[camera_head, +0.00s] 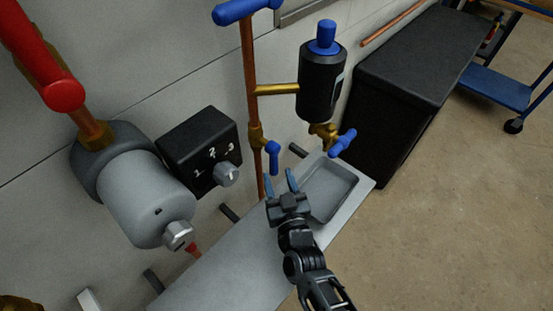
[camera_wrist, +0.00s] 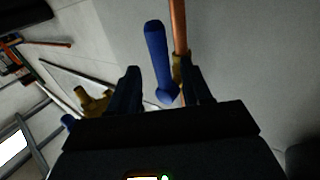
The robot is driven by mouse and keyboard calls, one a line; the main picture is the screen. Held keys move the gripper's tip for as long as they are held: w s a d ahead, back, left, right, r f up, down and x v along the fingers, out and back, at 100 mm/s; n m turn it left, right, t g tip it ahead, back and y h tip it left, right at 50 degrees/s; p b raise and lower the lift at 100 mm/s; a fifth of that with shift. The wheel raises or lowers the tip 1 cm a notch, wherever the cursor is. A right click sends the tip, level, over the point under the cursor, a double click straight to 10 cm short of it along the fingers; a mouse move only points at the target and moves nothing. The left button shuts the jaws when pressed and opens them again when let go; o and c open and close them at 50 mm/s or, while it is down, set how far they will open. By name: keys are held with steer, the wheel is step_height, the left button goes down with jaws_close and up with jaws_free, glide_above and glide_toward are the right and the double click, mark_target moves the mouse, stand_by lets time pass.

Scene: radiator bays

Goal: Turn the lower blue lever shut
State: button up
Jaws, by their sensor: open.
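The lower blue lever (camera_head: 273,158) sits on a brass valve (camera_head: 256,137) on the upright copper pipe (camera_head: 250,80). It points down, roughly along the pipe. My gripper (camera_head: 280,184) is open just below and in front of it in the head view. In the wrist view the blue lever (camera_wrist: 157,60) stands between the two spread fingers of my gripper (camera_wrist: 163,80), with the copper pipe (camera_wrist: 179,28) behind and to its right. I see no clear contact between the fingers and the lever. The upper blue lever (camera_head: 240,10) is at the pipe's top.
A black canister (camera_head: 322,80) hangs right of the pipe, with another blue lever (camera_head: 343,142) under it. A black box with a numbered dial (camera_head: 199,150) and a grey cylinder (camera_head: 150,198) are at left. A grey tray (camera_head: 345,203) lies below; open floor is at right.

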mark_target(275, 167)
steer(key=b+x, duration=0.1)
steer(key=x, duration=0.4)
steer(key=shift+w+a, duration=0.1)
steer(key=shift+w, duration=0.2)
jaws_close()
stand_by(0.4)
